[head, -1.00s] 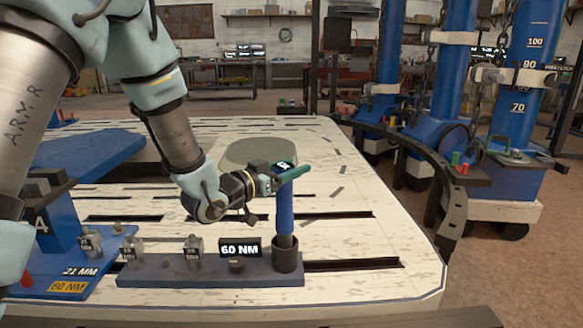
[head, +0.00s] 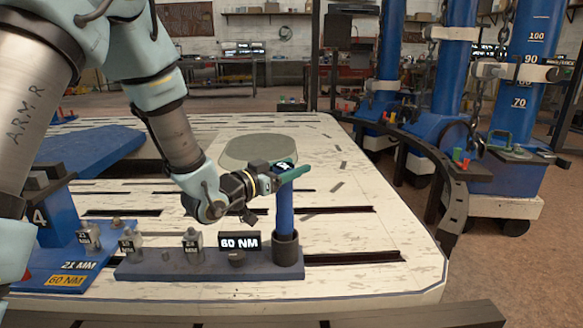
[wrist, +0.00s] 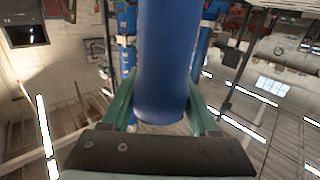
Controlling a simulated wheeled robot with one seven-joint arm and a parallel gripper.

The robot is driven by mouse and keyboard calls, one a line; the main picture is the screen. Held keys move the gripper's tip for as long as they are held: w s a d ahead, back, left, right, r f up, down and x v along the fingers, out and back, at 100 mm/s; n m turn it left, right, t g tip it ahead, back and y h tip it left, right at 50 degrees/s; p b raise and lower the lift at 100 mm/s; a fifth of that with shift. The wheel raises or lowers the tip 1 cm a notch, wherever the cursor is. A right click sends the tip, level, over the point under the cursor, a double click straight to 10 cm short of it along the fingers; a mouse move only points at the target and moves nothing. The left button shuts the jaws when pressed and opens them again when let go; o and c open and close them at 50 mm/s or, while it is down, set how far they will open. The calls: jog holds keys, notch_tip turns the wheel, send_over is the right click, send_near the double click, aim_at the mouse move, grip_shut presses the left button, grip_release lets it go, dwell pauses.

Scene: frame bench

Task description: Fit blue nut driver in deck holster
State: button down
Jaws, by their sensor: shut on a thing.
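The blue nut driver (head: 285,212) stands upright on the bench, its lower end inside the dark round deck holster (head: 285,250). How deep the driver sits is hidden by the holster wall. My gripper (head: 290,173) reaches in from the left and is shut on the driver's upper part, above the holster. In the wrist view the blue shaft (wrist: 162,65) lies between my two green fingers, which flank it on both sides.
The rail (head: 205,266) also carries metal sockets (head: 192,245) and a 60 NM sign (head: 239,242). A blue stand (head: 55,225) is at left. A grey round disc (head: 259,150) lies behind my gripper. A curved dark rail (head: 455,190) and blue columns stand at right.

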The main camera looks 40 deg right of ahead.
jog(key=shift+f+b, duration=1.8)
jog(key=shift+f, duration=0.4)
jog(key=shift+c, duration=1.9)
grip_release()
jog(key=shift+o, duration=1.6)
jog(key=shift+f, duration=0.15)
jog(key=p, duration=0.1)
send_near(292, 185)
jog(key=shift+w+d+f, duration=0.2)
jog(key=shift+w+f, duration=0.05)
jog(key=shift+w, duration=0.25)
jog(key=shift+w+d+f, duration=0.25)
jog(key=shift+w, duration=0.3)
